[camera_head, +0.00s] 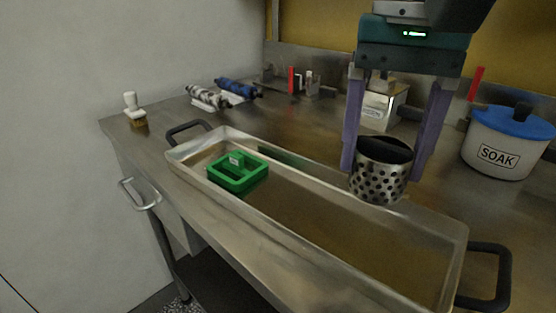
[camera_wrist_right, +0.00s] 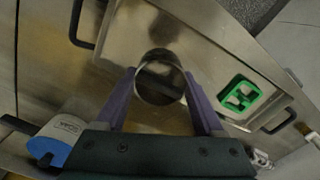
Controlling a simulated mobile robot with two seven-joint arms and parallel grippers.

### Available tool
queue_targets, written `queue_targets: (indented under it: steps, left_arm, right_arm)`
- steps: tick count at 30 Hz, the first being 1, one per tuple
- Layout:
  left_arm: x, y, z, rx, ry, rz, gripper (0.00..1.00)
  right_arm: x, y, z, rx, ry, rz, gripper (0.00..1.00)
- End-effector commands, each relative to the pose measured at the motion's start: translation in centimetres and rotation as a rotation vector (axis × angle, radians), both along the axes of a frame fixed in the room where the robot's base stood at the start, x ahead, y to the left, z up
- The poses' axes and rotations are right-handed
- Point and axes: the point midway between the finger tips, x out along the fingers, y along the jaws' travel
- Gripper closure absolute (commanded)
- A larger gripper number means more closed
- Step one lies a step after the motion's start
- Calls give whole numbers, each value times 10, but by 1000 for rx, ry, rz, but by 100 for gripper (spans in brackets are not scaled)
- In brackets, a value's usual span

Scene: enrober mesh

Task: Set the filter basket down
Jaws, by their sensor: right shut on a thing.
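The filter basket (camera_head: 379,185) is a perforated metal cup with a dark inside. My right gripper (camera_head: 383,172) has its purple fingers on either side of it and is shut on it. The basket is upright or nearly so, over the right part of the long metal tray (camera_head: 300,222). In the right wrist view the basket (camera_wrist_right: 160,80) shows as a round rim between the fingertips, with the tray beyond. I cannot tell how far its bottom is above the tray. A green holder (camera_head: 238,172) with compartments sits in the left part of the tray. My left gripper is out of view.
A white pot (camera_head: 495,157) labelled SOAK with a blue lid stands at the right. Behind are a labelled metal box (camera_head: 378,111), blue rolled items (camera_head: 238,88) and a red-marked item (camera_head: 291,80). A brush (camera_head: 134,110) stands far left. The tray between holder and basket is clear.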

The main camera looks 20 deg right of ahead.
Motion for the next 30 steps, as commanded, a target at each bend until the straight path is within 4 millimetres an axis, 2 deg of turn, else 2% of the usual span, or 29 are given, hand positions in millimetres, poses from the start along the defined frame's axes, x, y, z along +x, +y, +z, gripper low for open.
queue_targets:
  steps: [1,3,10,17,29,30]
  left_arm:
    - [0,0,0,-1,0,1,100]
    - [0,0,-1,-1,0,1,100]
    - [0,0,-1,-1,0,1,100]
    - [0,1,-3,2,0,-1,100]
    - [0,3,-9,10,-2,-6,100]
    - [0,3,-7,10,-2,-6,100]
  right_arm:
    - [-1,0,-12,0,5,-1,85]
    - [-1,0,-23,0,3,0,85]
    - [0,0,-41,1,0,0,85]
    - [0,1,-75,1,2,0,85]
    - [1,0,-81,-1,-2,1,85]
    - [1,0,-80,0,-1,1,25]
